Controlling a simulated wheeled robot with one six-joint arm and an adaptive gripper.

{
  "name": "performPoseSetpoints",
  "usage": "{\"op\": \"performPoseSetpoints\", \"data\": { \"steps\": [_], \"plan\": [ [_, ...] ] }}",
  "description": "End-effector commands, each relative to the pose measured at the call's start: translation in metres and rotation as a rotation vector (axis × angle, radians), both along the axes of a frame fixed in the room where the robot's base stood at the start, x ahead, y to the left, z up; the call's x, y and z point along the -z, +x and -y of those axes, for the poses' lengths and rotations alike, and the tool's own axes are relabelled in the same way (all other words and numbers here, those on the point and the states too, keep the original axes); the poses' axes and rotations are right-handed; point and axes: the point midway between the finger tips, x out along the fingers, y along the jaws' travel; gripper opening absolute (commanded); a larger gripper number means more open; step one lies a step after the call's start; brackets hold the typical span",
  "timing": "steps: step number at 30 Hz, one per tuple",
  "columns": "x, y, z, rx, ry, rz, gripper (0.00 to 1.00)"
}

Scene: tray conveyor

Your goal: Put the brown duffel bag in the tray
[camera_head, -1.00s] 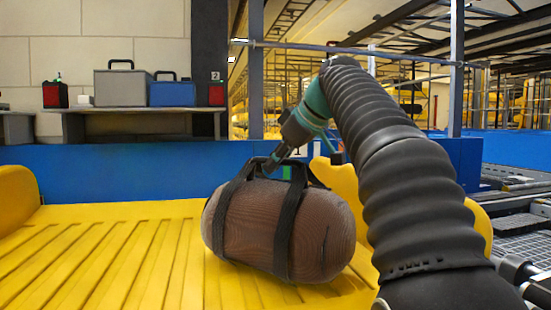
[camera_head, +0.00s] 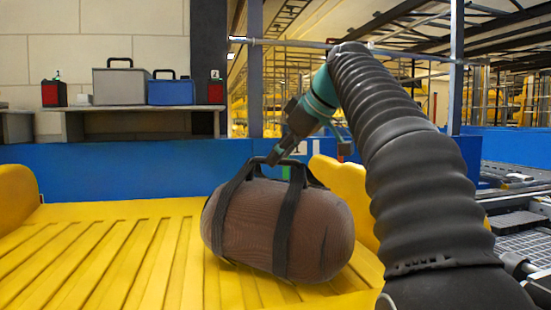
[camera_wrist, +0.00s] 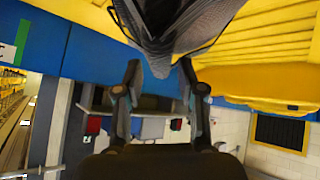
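The brown duffel bag (camera_head: 262,228) with black straps lies on its long side on the yellow ribbed tray (camera_head: 110,250), near its right side. My gripper (camera_head: 274,160) is at the top of the bag's black handles, coming down from the upper right. In the wrist view my gripper (camera_wrist: 160,66) has its two fingers spread apart, with the dark bag (camera_wrist: 172,25) at the top of the picture, close to the fingertips.
A blue wall (camera_head: 110,172) runs behind the tray. A shelf (camera_head: 140,108) beyond it holds a grey case (camera_head: 120,87), a blue case (camera_head: 172,93) and a red box (camera_head: 54,94). Yellow raised sides bound the tray. Its left part is bare.

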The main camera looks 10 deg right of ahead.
Motion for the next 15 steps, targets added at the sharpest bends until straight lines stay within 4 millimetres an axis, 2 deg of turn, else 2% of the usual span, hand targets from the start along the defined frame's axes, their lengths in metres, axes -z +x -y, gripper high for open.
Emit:
{"op": "performPoseSetpoints", "data": {
  "steps": [1,6,15],
  "plan": [
    [-0.011,-0.006,0.005,0.003,0.0,0.003,0.39],
    [-0.036,-0.026,0.019,0.003,0.0,0.003,0.39],
    [-0.064,-0.05,0.034,0.001,0.0,0.0,0.39]
  ]
}}
